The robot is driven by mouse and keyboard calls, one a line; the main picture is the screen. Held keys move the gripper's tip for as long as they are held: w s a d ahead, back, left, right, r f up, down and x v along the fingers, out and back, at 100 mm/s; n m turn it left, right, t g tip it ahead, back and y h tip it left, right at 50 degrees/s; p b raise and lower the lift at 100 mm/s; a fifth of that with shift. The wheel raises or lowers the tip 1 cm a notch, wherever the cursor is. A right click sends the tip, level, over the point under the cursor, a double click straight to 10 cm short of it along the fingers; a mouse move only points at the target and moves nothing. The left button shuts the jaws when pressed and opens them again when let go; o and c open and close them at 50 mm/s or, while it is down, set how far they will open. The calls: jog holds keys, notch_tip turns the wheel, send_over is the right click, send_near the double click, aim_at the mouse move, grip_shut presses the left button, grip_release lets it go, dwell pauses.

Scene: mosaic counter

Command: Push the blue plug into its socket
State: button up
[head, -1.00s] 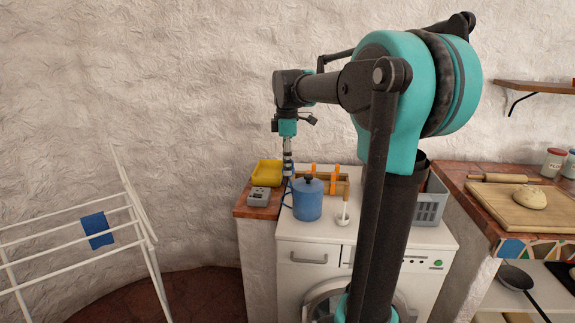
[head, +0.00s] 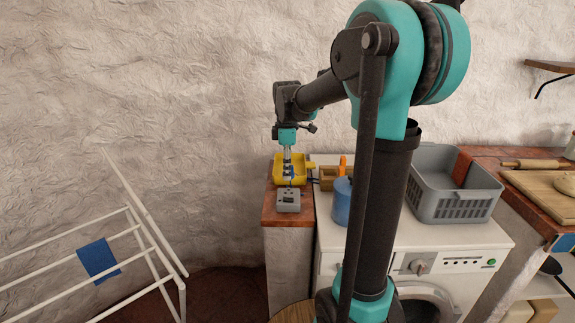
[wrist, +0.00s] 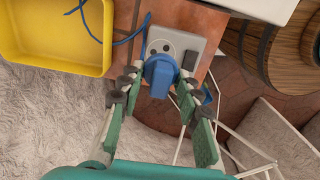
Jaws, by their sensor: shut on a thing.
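The blue plug (wrist: 160,76) is between the fingertips of my gripper (wrist: 158,82) in the wrist view, and my gripper is shut on it. The grey socket box (wrist: 196,42) with round holes lies just beyond the plug, which overlaps its near side in the picture. I cannot tell whether they touch. In the head view my gripper (head: 288,160) points down behind the socket box (head: 289,203), in front of the yellow tray. The plug is too small there to make out clearly. A blue cable (wrist: 84,20) loops at the upper left of the wrist view.
The yellow tray (head: 307,174) stands close behind, on the brown tiled ledge (head: 287,218). A blue canister (head: 341,203) and a wooden holder (head: 327,176) stand to the right. A grey crate (head: 450,207) is farther right. A white drying rack (head: 140,222) stands left.

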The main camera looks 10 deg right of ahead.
jog(key=shift+f, duration=2)
jog(key=shift+f, duration=1.1)
dwell(0.6)
jog(key=o, duration=1.2)
jog(key=shift+c, duration=0.2)
